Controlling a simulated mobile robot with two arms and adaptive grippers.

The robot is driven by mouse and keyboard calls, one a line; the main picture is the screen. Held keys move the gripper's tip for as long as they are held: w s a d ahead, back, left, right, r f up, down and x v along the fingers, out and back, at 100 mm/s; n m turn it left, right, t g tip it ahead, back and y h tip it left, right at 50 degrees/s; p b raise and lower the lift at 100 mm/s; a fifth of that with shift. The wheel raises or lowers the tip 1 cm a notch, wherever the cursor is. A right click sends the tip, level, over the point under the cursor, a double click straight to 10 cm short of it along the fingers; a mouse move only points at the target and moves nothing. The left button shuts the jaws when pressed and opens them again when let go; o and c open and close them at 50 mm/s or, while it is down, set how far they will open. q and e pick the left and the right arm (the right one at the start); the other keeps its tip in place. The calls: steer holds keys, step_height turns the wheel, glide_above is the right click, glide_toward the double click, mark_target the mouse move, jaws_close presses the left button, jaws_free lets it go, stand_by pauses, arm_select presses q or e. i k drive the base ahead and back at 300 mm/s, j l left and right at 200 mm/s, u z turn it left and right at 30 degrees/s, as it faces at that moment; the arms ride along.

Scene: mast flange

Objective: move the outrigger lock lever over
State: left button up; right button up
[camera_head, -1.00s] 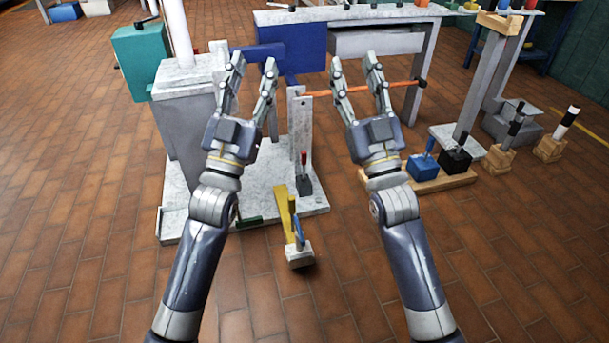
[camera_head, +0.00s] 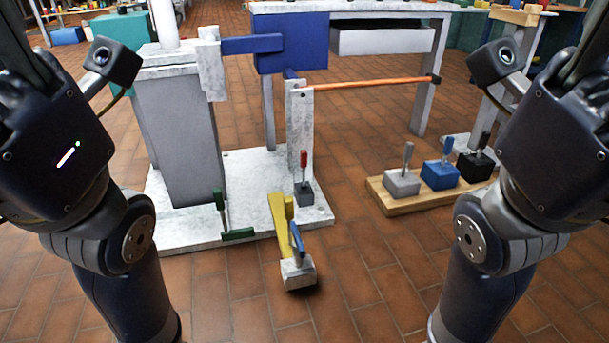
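A yellow outrigger beam (camera_head: 278,222) runs forward from the pale base plate. Its front end has a pale block (camera_head: 298,273) with a blue-handled lever (camera_head: 297,238) standing nearly upright on it, leaning slightly. This looks like the outrigger lock lever, but no label confirms it. A red-handled lever (camera_head: 304,160) stands on a grey block, and a green lever (camera_head: 220,208) stands at the plate's front edge. My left gripper (camera_head: 50,140) is at the left edge and my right gripper (camera_head: 562,150) at the right edge, both far from the levers. Their fingertips are not visible.
A grey column (camera_head: 180,140) and an upright plate (camera_head: 300,125) stand on the base plate (camera_head: 180,232). An orange bar (camera_head: 370,84) reaches right from the upright. A wooden board (camera_head: 420,204) holds grey, blue and black lever blocks. The floor in front is clear.

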mark_target(303, 154)
steer(key=i+j+z, duration=0.45)
steer(key=i+j, duration=0.25)
steer(key=j, duration=0.15)
steer(key=i+j+z, duration=0.25)
steer(key=j, duration=0.25)
